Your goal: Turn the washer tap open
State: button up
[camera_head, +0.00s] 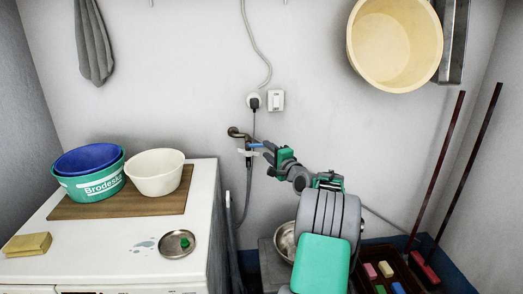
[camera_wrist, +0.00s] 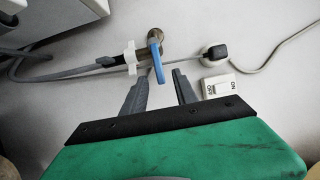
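The washer tap (camera_head: 238,133) is a brass tap on the back wall, to the right of the white washing machine. Its blue lever handle (camera_head: 256,146) points right in the head view, towards my gripper (camera_head: 266,151). In the wrist view the brass body (camera_wrist: 155,35) is at top centre, and the blue lever (camera_wrist: 156,60) reaches down towards my gripper (camera_wrist: 160,74). My gripper's two dark fingers are apart with nothing clamped. The lever's end shows between the fingertips, nearer the left finger. I cannot tell whether it touches.
A white hose fitting (camera_wrist: 130,57) and grey hose hang at the tap. A plug (camera_head: 254,101) and switch (camera_head: 276,100) are to its right. The washing machine (camera_head: 120,230) carries basins, a sponge and a metal dish. Two poles lean in the right corner by a crate.

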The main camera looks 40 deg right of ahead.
aim_at(262, 146)
jog(key=x, duration=0.5)
jog(key=shift+w, duration=0.25)
grip_shut()
dwell(1.1)
